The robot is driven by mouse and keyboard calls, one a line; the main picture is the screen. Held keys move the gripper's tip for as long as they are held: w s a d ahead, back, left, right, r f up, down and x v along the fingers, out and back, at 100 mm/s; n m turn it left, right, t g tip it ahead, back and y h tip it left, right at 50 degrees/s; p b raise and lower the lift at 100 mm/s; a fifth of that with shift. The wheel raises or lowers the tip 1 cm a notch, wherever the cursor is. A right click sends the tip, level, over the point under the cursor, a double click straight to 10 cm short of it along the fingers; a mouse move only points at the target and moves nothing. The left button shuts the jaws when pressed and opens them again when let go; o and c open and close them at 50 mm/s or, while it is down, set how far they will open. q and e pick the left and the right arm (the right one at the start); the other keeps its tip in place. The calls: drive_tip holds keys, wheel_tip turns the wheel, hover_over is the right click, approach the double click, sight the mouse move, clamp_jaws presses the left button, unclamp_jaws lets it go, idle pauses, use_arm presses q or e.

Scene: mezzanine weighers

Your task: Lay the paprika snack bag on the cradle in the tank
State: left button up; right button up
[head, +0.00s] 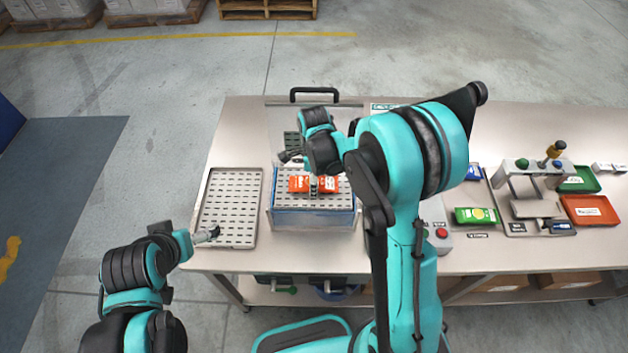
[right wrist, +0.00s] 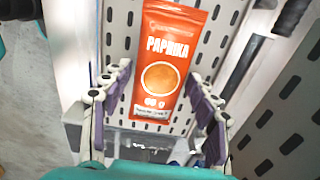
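The orange paprika snack bag (head: 328,184) lies flat, face up, over the slotted cradle plate in the clear-walled tank (head: 312,219). In the right wrist view the bag (right wrist: 163,62) shows its printed front, with the slotted cradle (right wrist: 118,30) beneath it. My right gripper (right wrist: 160,85) is open, its two fingers on either side of the bag with small gaps. In the head view my right arm reaches over the tank, and one finger (head: 313,186) crosses the bag's middle. My left gripper (head: 214,233) is near the slotted tray's front edge; its finger opening is too small to judge.
A slotted metal tray (head: 230,205) sits left of the tank. To the right are a red button (head: 441,233), a green packet (head: 476,215), a weigher stand (head: 535,208), and a green tray (head: 578,180) and a red tray (head: 590,210). My right arm hides the table's middle.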

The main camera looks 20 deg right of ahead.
drive_tip(key=shift+r, duration=0.1)
drive_tip(key=shift+r+p, duration=0.25)
drive_tip(key=shift+p, duration=0.05)
wheel_tip(320, 180, up, 11)
drive_tip(key=p, duration=0.2)
drive_tip(key=s+d+r+n+t, duration=0.1)
drive_tip(key=s+r+n+t, duration=0.2)
drive_tip(key=s+n, duration=0.5)
drive_tip(key=s+d+r+n+t, duration=0.1)
drive_tip(key=s+r+n+t, duration=0.2)
drive_tip(key=s+n, duration=0.6)
drive_tip(key=n+t, duration=0.1)
drive_tip(key=n, duration=0.3)
drive_tip(key=shift+d+r, duration=0.35)
drive_tip(key=shift+d, duration=0.05)
wheel_tip(320, 180, down, 15)
drive_tip(key=b, duration=1.5)
